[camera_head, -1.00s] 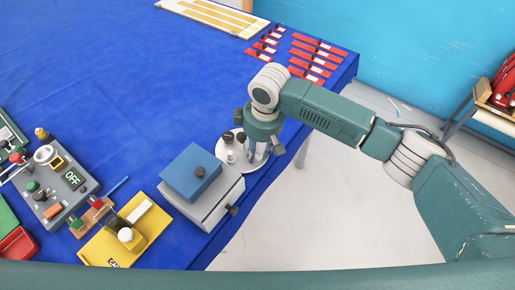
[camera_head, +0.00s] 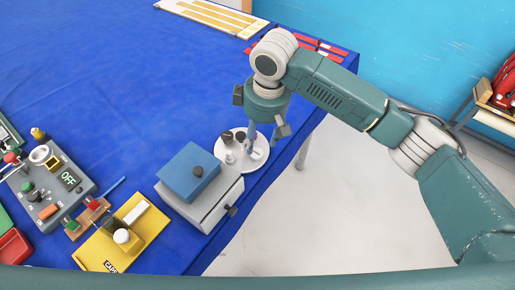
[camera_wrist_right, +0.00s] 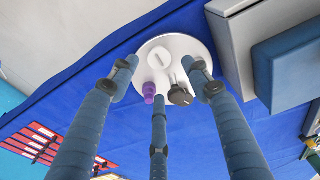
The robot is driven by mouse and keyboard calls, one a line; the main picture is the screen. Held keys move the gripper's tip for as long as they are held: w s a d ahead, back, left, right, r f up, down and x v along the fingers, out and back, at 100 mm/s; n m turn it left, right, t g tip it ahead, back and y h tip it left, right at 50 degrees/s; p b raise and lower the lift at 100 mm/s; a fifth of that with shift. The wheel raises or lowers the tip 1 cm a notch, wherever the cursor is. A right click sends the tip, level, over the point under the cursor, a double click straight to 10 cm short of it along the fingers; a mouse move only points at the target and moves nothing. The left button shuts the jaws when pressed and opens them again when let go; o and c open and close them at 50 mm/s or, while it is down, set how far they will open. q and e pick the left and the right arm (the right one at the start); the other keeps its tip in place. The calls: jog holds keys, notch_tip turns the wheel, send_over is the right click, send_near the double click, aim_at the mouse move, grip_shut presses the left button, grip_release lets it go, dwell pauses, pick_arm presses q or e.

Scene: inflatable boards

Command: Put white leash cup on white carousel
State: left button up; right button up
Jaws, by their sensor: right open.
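The white carousel (camera_head: 258,161) is a round white disc near the table's right edge, just behind the blue-topped box. It also shows in the right wrist view (camera_wrist_right: 196,47). A small white piece (camera_head: 230,158) stands on its left side; I cannot tell for sure that it is the white leash cup. The wrist view shows a white round piece (camera_wrist_right: 159,60), a purple piece (camera_wrist_right: 149,89) and a black-topped piece (camera_wrist_right: 180,96) on the disc. My right gripper (camera_head: 256,143) is open above the carousel, its three fingers spread and apparently empty. My left gripper is out of view.
A grey box with a blue top (camera_head: 190,172) stands close beside the carousel. A yellow tray (camera_head: 145,225) and a grey control box reading OFF (camera_head: 48,190) lie to the left. Red cards (camera_head: 325,52) lie behind my arm. The table's middle is clear.

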jog(key=r, duration=0.3)
jog(key=r+b, duration=0.1)
jog(key=r, duration=0.1)
jog(key=shift+s+d+r, duration=0.25)
jog(key=shift+c, duration=0.6)
dwell(0.3)
